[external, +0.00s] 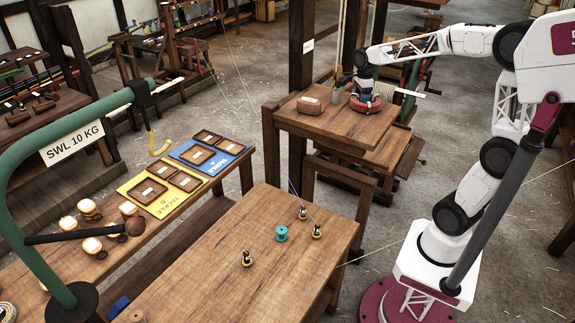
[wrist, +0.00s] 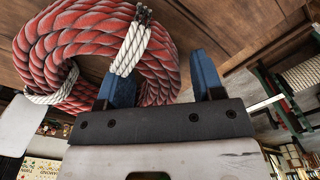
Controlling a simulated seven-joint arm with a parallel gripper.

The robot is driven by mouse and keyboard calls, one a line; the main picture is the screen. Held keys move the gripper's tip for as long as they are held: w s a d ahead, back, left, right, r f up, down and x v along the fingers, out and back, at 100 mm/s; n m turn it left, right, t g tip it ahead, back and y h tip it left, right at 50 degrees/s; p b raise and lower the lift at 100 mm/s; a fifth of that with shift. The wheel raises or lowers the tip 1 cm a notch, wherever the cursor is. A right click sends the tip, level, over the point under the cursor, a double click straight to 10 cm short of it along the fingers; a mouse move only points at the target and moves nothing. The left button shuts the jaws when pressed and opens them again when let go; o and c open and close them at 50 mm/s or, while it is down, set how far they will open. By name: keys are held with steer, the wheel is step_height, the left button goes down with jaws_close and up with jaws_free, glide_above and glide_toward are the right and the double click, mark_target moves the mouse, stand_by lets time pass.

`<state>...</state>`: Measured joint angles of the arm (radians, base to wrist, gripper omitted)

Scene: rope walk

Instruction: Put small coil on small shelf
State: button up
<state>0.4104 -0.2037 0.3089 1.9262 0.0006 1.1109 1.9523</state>
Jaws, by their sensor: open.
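A red rope coil with white rope bindings (wrist: 58,45) lies on a raised wooden top (external: 335,122); the coil also shows in the external view (external: 368,105), partly behind my gripper. My gripper (wrist: 155,72) is open, with blue fingers. One side of the coil appears to lie between the fingers, with a gap by the right finger; I cannot tell whether the left finger touches it. In the external view my gripper (external: 362,90) is right over the coil. A lower wooden board (external: 385,155) sits below the top; I cannot tell which surface is the small shelf.
A brown block with a label (external: 309,105) lies left of the coil, beside a dark post (external: 301,60). The front table (external: 200,280) holds a teal spool (external: 281,233) and several small black-and-yellow pieces. Blue (external: 208,158) and yellow (external: 160,190) tackle boards lie on the left bench.

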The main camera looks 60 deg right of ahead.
steer(key=shift+r, duration=0.1)
step_height(320, 180, up, 12)
stand_by(0.8)
stand_by(0.5)
steer(key=s+a+f+n, duration=0.3)
steer(key=s+a+n, duration=0.3)
steer(key=s+a+f+n+t, duration=0.1)
steer(key=s+a+f+n, duration=0.2)
steer(key=s+a+n, duration=0.3)
steer(key=s+a+f+n+t, duration=0.1)
steer(key=s+a+f+n, duration=0.3)
steer(key=s+a+n, duration=0.2)
steer(key=shift+a+f+n, duration=0.1)
steer(key=shift+a+n, duration=0.75)
steer(key=shift+n, duration=0.05)
steer(key=s+a+f+n, duration=0.3)
steer(key=s+f+n, duration=0.2)
steer(key=s+n, duration=0.2)
steer(key=shift+a+f+t, duration=0.3)
steer(key=shift+a, duration=0.05)
